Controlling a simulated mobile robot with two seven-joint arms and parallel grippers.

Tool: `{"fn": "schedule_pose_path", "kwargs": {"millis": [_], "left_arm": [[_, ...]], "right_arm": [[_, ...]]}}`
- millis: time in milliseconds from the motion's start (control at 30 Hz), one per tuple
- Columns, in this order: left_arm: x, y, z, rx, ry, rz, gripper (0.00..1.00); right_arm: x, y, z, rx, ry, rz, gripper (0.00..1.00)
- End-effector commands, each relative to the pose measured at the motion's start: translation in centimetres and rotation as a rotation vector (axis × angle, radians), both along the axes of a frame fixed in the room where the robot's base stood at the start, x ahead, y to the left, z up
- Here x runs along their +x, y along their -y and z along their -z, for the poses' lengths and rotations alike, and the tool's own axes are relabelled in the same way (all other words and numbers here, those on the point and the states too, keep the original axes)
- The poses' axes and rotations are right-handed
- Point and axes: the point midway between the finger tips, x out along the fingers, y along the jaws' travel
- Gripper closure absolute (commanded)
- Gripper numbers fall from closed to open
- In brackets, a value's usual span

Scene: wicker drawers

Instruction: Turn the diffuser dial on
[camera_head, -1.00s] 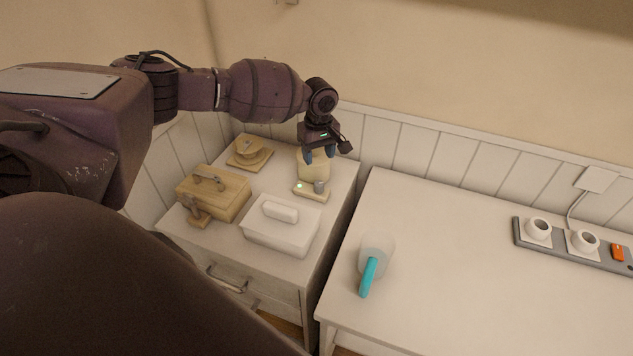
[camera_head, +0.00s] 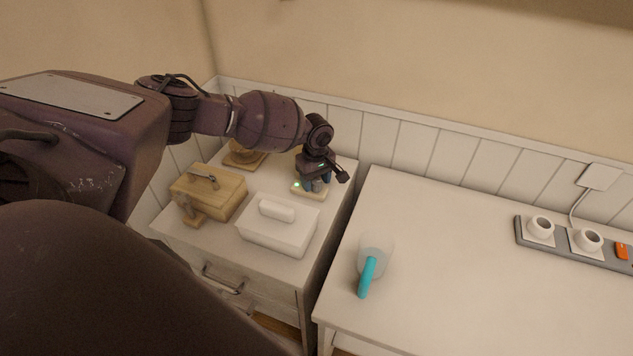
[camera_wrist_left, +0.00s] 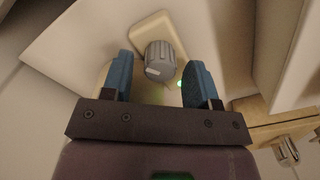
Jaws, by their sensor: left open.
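The diffuser (camera_head: 304,192) is a small cream base with a lit green light, near the back right of the drawer unit's top. Its grey ridged dial (camera_wrist_left: 160,62) with a white mark shows in the left wrist view. My left gripper (camera_head: 316,186) is over the diffuser, pointing down, its blue fingers open. In the left wrist view the dial appears between the two fingers, with a gap on each side and no clear contact. In the head view the gripper hides the dial and much of the diffuser. My right gripper is not in view.
A white lidded box (camera_head: 278,226) stands in front of the diffuser, and a wooden box (camera_head: 210,192) stands to the left. The table at right holds a teal-handled item (camera_head: 368,274) and a power strip (camera_head: 560,249).

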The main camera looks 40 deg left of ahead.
Motion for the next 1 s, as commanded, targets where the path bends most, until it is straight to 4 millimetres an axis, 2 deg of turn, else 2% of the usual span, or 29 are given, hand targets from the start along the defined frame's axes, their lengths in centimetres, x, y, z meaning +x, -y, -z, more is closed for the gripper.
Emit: {"fn": "schedule_pose_path", "kwargs": {"millis": [367, 600, 700, 867, 1000], "left_arm": [[0.0, 0.0, 0.4, 0.0, 0.001, 0.001, 0.46], [0.0, 0.0, 0.4, 0.0, 0.001, 0.001, 0.82], [0.0, 0.0, 0.4, 0.0, 0.001, 0.001, 0.95], [0.2, 0.2, 0.1, -0.001, 0.005, 0.012, 0.95], [0.7, 0.5, -0.5, -0.003, 0.018, 0.044, 0.95]], "right_arm": [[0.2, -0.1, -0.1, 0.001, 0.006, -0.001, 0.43], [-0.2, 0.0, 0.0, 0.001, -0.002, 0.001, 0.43], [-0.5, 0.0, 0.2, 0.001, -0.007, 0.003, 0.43], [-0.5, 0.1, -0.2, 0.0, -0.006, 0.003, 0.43], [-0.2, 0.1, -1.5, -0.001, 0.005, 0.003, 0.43]]}}
